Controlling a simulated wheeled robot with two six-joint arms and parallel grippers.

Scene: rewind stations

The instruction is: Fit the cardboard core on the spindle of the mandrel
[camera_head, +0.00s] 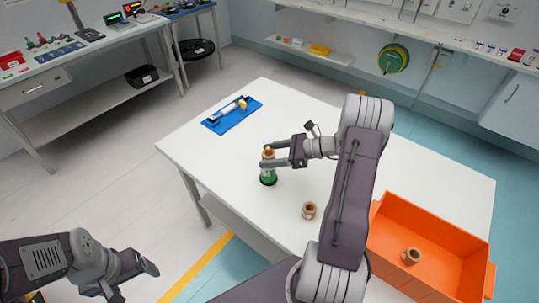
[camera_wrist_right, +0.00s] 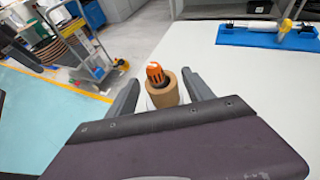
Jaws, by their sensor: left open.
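The mandrel (camera_head: 268,180) stands upright on the white table, with a green base and an orange tip (camera_wrist_right: 155,73). A brown cardboard core (camera_wrist_right: 164,94) is around the spindle near its top, and the orange tip sticks out above it. In the head view the core (camera_head: 267,155) is partly hidden by my right gripper. My right gripper (camera_head: 272,153) has its fingers either side of the core; in the right wrist view (camera_wrist_right: 162,82) gaps show beside it. My left gripper (camera_head: 133,281) is open and empty, low at the left, away from the table.
Another cardboard core (camera_head: 309,211) stands on the table nearer the front. One more core (camera_head: 411,255) is in the orange crate (camera_head: 437,226) at the right. A blue tray (camera_head: 218,122) holding a white roller-like thing lies at the table's far left. The table between is clear.

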